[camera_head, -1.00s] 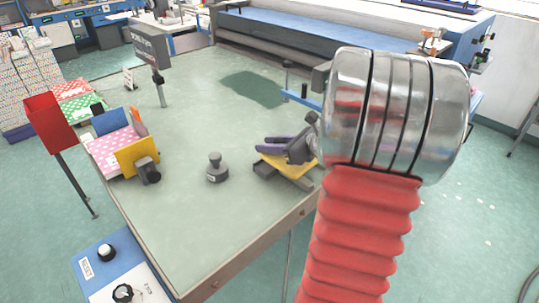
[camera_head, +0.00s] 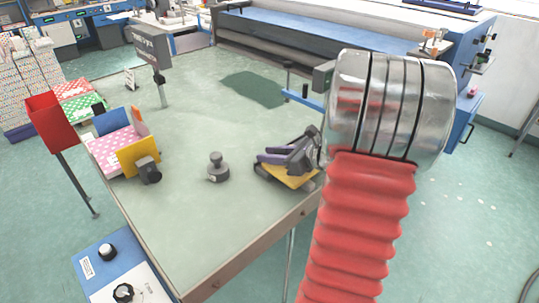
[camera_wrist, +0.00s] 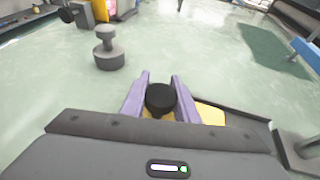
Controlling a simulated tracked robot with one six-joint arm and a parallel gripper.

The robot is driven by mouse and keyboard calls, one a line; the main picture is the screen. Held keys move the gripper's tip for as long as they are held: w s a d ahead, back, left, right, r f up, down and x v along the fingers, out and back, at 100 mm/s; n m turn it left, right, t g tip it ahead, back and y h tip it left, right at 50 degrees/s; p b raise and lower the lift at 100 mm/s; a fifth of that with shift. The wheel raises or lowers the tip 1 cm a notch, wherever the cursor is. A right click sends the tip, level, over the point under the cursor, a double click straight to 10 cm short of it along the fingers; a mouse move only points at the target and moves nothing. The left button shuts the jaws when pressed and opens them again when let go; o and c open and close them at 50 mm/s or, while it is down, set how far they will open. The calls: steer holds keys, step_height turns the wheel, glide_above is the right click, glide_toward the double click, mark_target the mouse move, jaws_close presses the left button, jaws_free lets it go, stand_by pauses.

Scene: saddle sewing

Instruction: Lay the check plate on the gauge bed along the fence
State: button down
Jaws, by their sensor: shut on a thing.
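My gripper (camera_head: 270,156) has purple fingers and reaches down at the table's right front edge. In the wrist view its fingers (camera_wrist: 161,88) are closed on a round black knob (camera_wrist: 160,97). Yellow shows under the knob; I take this to be the check plate (camera_head: 289,179), also visible right of the fingers in the wrist view (camera_wrist: 210,116). A low grey base with a dark raised edge, seemingly the gauge bed and fence (camera_wrist: 243,119), lies beside the yellow. The gripper hides much of both, so I cannot tell whether the plate rests flat on the bed.
A grey knobbed weight (camera_head: 217,170) stands left of the gripper. A pink dotted pad between blue and yellow boards (camera_head: 137,158) is at the table's left. A red bin (camera_head: 50,122) stands beyond the left edge. The table's middle (camera_head: 205,115) is clear.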

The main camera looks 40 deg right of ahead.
steer(key=shift+f, duration=0.25)
steer(key=c, duration=1.7)
jaws_free()
steer(key=shift+c, duration=0.2)
steer(key=o, duration=0.4)
steer(key=shift+s+a+f, duration=0.1)
steer(key=shift+f, duration=0.15)
steer(key=shift+c, duration=0.2)
steer(key=shift+r, duration=0.3)
steer(key=shift+s+r, duration=0.15)
steer(key=shift+s, duration=0.1)
steer(key=v, duration=1.1)
steer(key=shift+s+r, duration=0.15)
steer(key=shift+r, duration=0.15)
